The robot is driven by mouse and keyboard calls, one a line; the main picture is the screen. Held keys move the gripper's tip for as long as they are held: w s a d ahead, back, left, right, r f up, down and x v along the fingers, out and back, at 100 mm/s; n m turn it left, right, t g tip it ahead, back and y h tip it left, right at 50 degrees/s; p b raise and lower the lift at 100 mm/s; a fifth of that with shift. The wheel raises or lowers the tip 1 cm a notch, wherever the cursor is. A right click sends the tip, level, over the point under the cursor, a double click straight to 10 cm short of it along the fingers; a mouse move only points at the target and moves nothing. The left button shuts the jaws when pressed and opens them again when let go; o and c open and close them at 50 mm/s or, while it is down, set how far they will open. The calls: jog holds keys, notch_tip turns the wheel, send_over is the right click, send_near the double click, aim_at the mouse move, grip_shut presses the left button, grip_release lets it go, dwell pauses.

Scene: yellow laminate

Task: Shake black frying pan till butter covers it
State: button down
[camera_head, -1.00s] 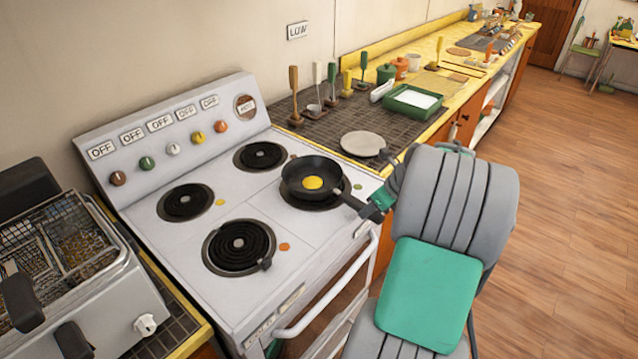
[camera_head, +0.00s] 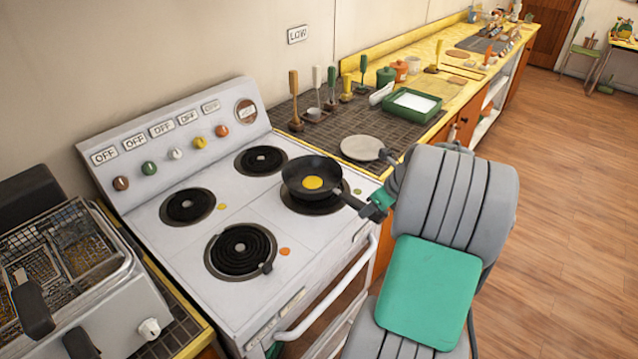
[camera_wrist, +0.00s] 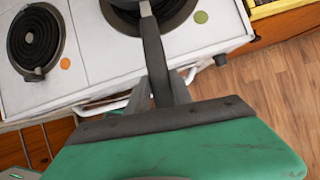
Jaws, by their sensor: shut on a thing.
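The black frying pan (camera_head: 331,192) is over the front right burner of the white stove, close above it or on it; I cannot tell which. A round yellow patch of butter (camera_head: 313,183) lies in the middle of the pan, with dark pan floor around it. My gripper (camera_head: 372,208) is shut on the pan's handle at the stove's right front corner. In the wrist view, the handle (camera_wrist: 154,60) runs from between my gripper's fingers (camera_wrist: 160,92) up to the pan, which is mostly cut off at the top edge.
The white stove (camera_head: 300,245) has other black coil burners, all bare. A deep fryer (camera_head: 110,300) stands at the left. A grey plate (camera_head: 362,148) and a green tray (camera_head: 412,104) sit on the tiled counter to the right. The oven handle (camera_head: 330,295) sticks out in front.

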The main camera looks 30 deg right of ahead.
jog(key=shift+r+p, duration=2.7)
jog(key=shift+p, duration=0.05)
jog(key=shift+f, duration=0.15)
jog(key=s+d+p, duration=0.1)
jog(key=s+d, duration=0.1)
jog(key=d, duration=0.3)
jog(key=shift+w+a, duration=0.35)
jog(key=shift+a, duration=0.45)
jog(key=shift+w+a, duration=0.35)
jog(key=shift+a, duration=0.5)
jog(key=shift+w+a, duration=0.35)
jog(key=shift+a, duration=0.45)
